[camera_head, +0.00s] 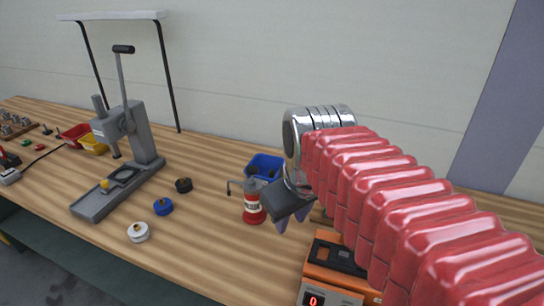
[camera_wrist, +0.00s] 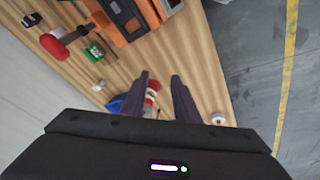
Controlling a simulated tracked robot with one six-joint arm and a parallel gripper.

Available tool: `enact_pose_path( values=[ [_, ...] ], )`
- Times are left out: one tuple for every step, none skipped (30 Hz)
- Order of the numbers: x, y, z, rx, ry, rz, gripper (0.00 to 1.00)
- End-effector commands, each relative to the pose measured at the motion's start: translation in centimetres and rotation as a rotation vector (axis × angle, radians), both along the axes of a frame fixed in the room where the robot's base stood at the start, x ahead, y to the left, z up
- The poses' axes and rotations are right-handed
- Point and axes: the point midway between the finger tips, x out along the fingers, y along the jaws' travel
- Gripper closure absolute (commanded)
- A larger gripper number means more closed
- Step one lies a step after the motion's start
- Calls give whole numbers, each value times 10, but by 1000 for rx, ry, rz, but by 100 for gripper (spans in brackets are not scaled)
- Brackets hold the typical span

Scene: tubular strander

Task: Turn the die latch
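I cannot tell for sure which part is the die latch. A grey lever press (camera_head: 125,135) stands at the left of the bench, with a round die seat in its base (camera_head: 118,184) and a small yellow knob (camera_head: 104,184) beside the seat. Nothing appears held.
Blue (camera_head: 163,206), white (camera_head: 138,232) and black (camera_head: 184,185) round pieces lie right of the press. A blue bin (camera_head: 265,166) stands behind the bottle. An orange device (camera_head: 335,262) sits front right. Red (camera_head: 74,135) and yellow (camera_head: 93,146) bins are left. The front middle bench is clear.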

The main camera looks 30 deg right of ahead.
Motion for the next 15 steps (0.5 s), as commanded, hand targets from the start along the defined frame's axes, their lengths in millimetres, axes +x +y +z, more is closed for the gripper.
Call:
enact_pose_path(
  values=[
    [-3, 13, -4, 7, -18, 2, 72],
    [-4, 19, -6, 14, -30, -1, 72],
    [-6, 26, -9, 22, -44, -6, 72],
    [-8, 32, -11, 29, -54, -8, 72],
    [-9, 38, -14, 37, -65, -11, 72],
    [-11, 46, -17, 47, -79, -15, 72],
    [-13, 52, -20, 55, -89, -17, 72],
    [-15, 57, -22, 62, -99, -20, 72],
    [-18, 64, -25, 73, -111, -24, 72],
    [-19, 68, -28, 82, -118, -26, 72],
    [-21, 72, -30, 90, -126, -30, 72],
    [-23, 77, -32, 99, -135, -32, 72],
    [-24, 80, -34, 104, -140, -35, 72],
    [-25, 82, -36, 110, -145, -38, 72],
    [-26, 84, -37, 116, -151, -42, 72]
  ],
)
